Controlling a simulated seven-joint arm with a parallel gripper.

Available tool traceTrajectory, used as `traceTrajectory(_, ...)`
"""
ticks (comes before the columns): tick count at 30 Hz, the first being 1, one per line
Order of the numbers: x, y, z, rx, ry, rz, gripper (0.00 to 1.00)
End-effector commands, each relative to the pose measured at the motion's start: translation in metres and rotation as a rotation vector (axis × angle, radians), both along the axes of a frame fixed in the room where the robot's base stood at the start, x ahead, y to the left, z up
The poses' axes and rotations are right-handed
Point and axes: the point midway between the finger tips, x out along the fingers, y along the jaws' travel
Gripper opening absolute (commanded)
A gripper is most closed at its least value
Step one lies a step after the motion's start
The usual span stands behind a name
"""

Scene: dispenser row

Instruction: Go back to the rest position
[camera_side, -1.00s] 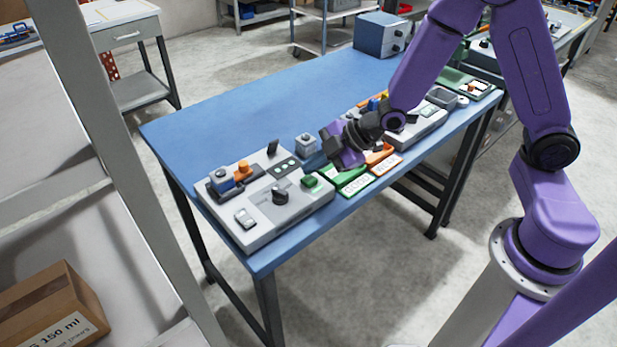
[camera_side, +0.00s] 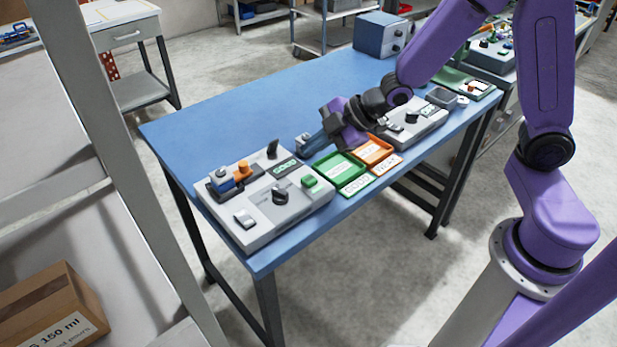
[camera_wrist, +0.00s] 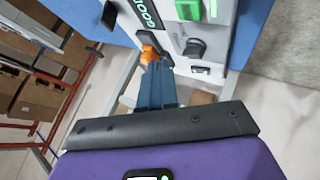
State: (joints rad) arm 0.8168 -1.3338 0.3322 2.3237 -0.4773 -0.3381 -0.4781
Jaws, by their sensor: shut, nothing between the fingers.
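My purple gripper (camera_side: 311,144) is above the blue table in the side view, between the two grey dispenser units. Its blue fingers are together with nothing between them and point left. In the wrist view the closed fingers (camera_wrist: 155,82) point toward the near grey unit (camera_wrist: 218,40). That unit (camera_side: 250,232) has a black knob (camera_side: 280,195), an orange part (camera_side: 243,168), a black lever and a green button (camera_side: 310,183). Its display (camera_wrist: 148,14) reads GOOD. My fingers look apart from the unit, though the exact gap is hard to judge.
A green tray (camera_side: 327,174) and an orange tray (camera_side: 384,147) lie at the table's front edge. A second grey unit (camera_side: 425,125) stands to the right. A blue box (camera_side: 375,37) is at the far end. The table's back left half (camera_side: 215,118) is clear.

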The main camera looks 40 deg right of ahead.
Motion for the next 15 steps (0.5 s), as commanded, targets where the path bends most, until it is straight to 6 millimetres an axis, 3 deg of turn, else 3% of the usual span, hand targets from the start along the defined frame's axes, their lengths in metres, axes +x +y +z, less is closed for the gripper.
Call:
traceTrajectory(5,0.0002,-0.0005,0.0116,-0.002,-0.003,-0.002,0.0)
traceTrajectory(15,-0.0004,-0.0007,0.0127,-0.003,0.0,-0.003,0.0)
